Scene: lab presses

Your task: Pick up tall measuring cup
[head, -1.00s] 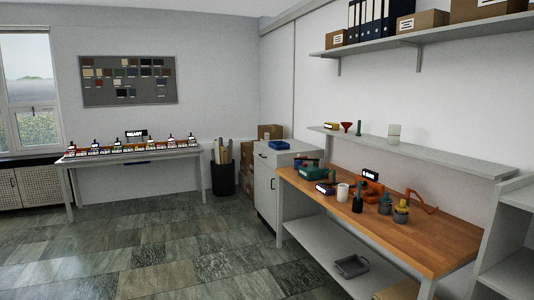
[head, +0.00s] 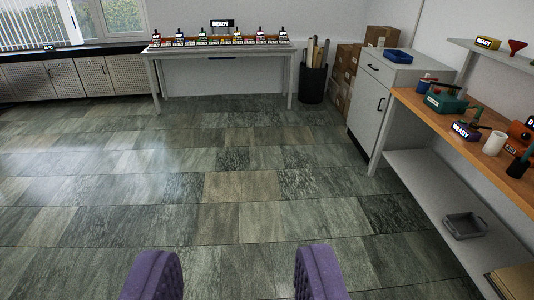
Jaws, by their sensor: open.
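My gripper (head: 236,272) shows at the bottom of the head view as two purple fingers set wide apart. It is open, with only floor visible between the fingers. A white cylindrical cup (head: 494,143) stands upright on the wooden workbench (head: 505,180) at the right, well away from my gripper. I cannot tell whether this is the tall measuring cup. No other clear measuring cup can be made out.
Tiled floor (head: 240,190) lies open ahead. A grey table (head: 220,47) with several bottles stands at the back. A black bin (head: 313,84), cardboard boxes (head: 344,65) and a white cabinet (head: 368,100) stand back right. A grey tray (head: 465,226) sits on the bench's lower shelf.

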